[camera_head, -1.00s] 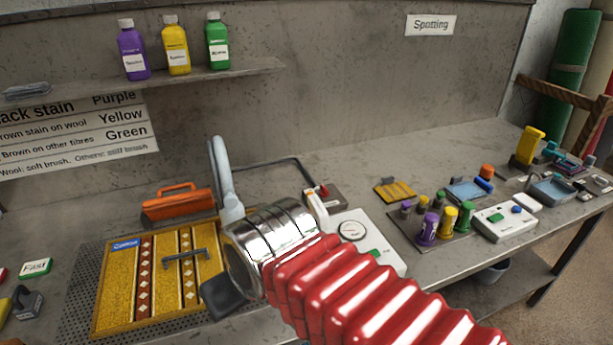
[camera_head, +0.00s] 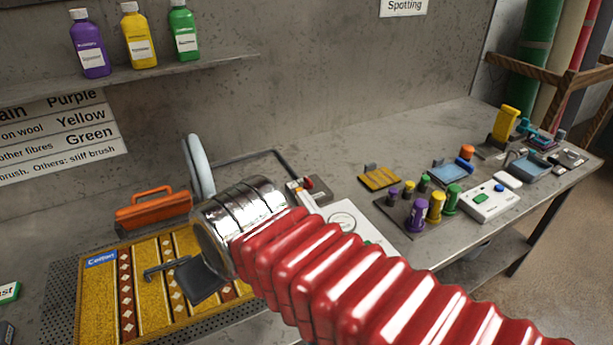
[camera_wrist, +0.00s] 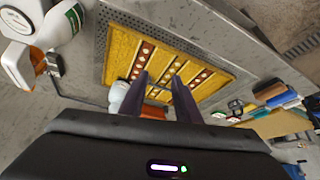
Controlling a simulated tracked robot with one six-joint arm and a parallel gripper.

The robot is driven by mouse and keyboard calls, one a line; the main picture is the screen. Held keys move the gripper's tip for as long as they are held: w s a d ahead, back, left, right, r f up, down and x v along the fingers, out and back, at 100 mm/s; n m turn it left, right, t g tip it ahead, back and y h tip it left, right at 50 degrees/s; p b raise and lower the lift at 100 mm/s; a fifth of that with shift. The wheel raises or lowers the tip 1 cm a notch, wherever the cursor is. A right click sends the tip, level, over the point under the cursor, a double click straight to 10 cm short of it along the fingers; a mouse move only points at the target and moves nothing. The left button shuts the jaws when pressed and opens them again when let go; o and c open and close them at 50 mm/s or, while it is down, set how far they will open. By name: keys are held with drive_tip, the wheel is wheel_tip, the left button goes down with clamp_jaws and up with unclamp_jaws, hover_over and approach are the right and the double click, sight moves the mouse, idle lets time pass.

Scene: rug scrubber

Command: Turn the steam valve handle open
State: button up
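A small grey block with a red knob and a white lever (camera_head: 296,195) stands behind my arm in the head view; it may be the steam valve, but I cannot tell which part is its handle. A white gauge panel (camera_head: 344,218) sits in front of it, partly covered by my red sleeve.
Bottles and a white control box (camera_head: 490,202) occupy the right bench.

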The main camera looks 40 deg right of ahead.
drive_tip(key=w+d+r+m, duration=0.1)
drive_tip(key=w+d+r, duration=0.2)
drive_tip(key=w+d, duration=0.55)
drive_tip(key=m+g+h, duration=0.1)
drive_tip(key=m, duration=0.2)
hover_over(307, 178)
drive_tip(key=s+a, duration=0.2)
drive_tip(key=s, duration=0.4)
wheel_tip(307, 178, down, 5)
drive_tip(key=shift+w+d+f, duration=0.1)
drive_tip(key=shift+w+d, duration=0.1)
drive_tip(key=shift+w, duration=0.05)
drive_tip(key=x, duration=1.3)
drive_tip(key=shift+d+f, duration=0.2)
drive_tip(key=shift+f, duration=0.2)
drive_tip(key=shift+c, duration=0.6)
